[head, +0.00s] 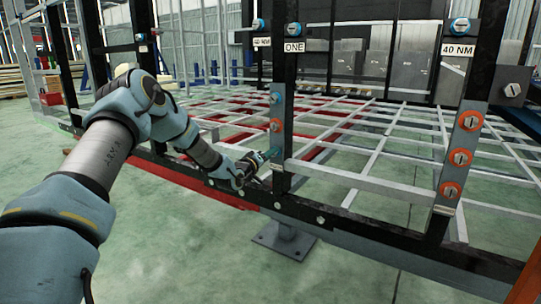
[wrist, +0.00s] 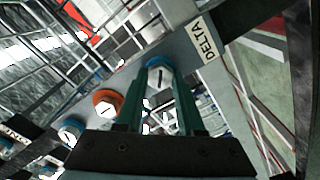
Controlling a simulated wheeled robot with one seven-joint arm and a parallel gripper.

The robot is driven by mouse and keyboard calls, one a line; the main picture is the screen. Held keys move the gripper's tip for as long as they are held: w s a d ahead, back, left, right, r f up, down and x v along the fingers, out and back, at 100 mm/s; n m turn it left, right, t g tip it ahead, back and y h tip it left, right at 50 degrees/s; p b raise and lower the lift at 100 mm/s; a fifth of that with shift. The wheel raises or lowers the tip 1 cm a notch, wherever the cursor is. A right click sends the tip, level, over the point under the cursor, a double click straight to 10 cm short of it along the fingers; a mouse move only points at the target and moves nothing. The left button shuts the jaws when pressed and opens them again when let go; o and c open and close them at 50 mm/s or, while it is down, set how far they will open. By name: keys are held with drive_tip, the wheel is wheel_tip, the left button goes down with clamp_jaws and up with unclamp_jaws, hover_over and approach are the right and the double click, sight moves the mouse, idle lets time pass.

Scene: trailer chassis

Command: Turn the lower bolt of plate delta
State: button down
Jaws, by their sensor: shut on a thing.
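Plate delta (head: 277,112) is a grey upright strip on a black post in the head view. Its DELTA label (wrist: 203,43) is readable in the wrist view. Its lower bolt (wrist: 159,77), with a pale head, dark slot mark and blue ring, sits beside the label. My gripper (head: 268,155) has its green fingers on either side of this bolt's head, shut on it. The middle bolt (wrist: 107,102) has an orange ring. The upper bolt (wrist: 72,130) has a blue ring; it also shows in the head view (head: 275,98).
Another plate (head: 456,175) on the right post carries several orange-ringed bolts. A ONE sign (head: 294,46) and a 40 NM sign (head: 458,49) hang higher up. A chassis grid of pale bars (head: 350,181) lies behind the posts. Green floor is open in front.

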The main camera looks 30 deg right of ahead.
drive_tip(key=shift+d+r, duration=0.1)
drive_tip(key=shift+r, duration=0.05)
drive_tip(key=c, duration=0.5)
unclamp_jaws()
drive_tip(key=p+v, duration=0.1)
drive_tip(key=v, duration=1)
drive_tip(key=shift+w, duration=0.1)
